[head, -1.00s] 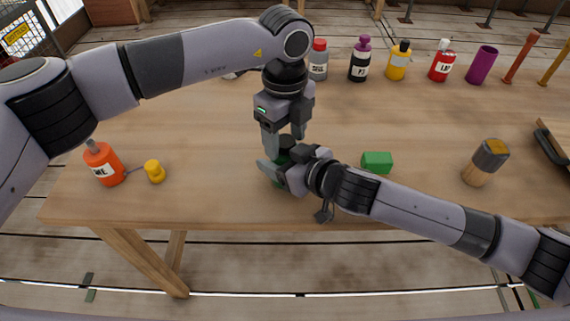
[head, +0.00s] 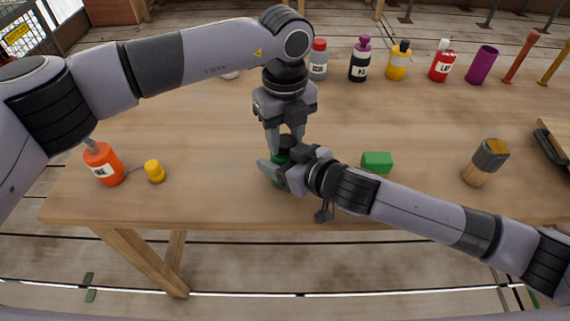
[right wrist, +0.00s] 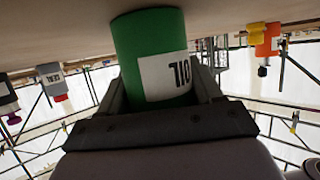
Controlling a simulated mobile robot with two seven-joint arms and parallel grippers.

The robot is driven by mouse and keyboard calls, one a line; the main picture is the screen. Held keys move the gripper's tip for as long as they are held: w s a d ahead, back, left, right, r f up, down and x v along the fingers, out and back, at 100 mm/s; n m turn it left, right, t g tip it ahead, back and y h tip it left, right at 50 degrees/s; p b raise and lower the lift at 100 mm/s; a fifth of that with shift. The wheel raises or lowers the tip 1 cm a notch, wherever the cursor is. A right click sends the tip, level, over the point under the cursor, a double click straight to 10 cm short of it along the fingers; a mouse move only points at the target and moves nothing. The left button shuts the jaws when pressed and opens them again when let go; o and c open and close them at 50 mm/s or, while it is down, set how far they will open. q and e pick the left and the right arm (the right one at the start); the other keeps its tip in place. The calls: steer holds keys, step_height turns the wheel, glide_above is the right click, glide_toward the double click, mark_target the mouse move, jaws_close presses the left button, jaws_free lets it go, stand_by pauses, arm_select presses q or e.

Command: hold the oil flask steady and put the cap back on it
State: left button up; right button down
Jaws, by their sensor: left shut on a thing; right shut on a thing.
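The oil flask, a green cylinder (head: 277,179) with a white label, stands on the table, mostly hidden behind my right gripper (head: 281,171). That gripper is shut around its sides. In the right wrist view the flask (right wrist: 150,40) appears inverted between the two fingers, its label reading OIL. The black cap (head: 287,143) is at the flask's top, between the fingertips of my left gripper (head: 286,137). The left gripper points straight down and is shut on the cap. Whether the cap is fully seated cannot be told. The right wrist view does not show the cap.
A green block (head: 377,162) lies right of the grippers, and a wooden-handled brush (head: 485,163) farther right. An orange bottle (head: 104,164) and a yellow knob-like piece (head: 154,171) are at left. Several bottles and a purple cup (head: 482,65) line the back. The table's front edge is close.

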arm_select(q)
steer(key=o, duration=1.2)
steer(key=shift+c, duration=0.2)
steer(key=shift+r, duration=2.25)
steer(key=shift+c, duration=0.4)
steer(key=shift+r+m, duration=0.6)
steer(key=shift+r, duration=1.2)
steer(key=shift+f, duration=0.1)
steer(key=shift+f, duration=3.95)
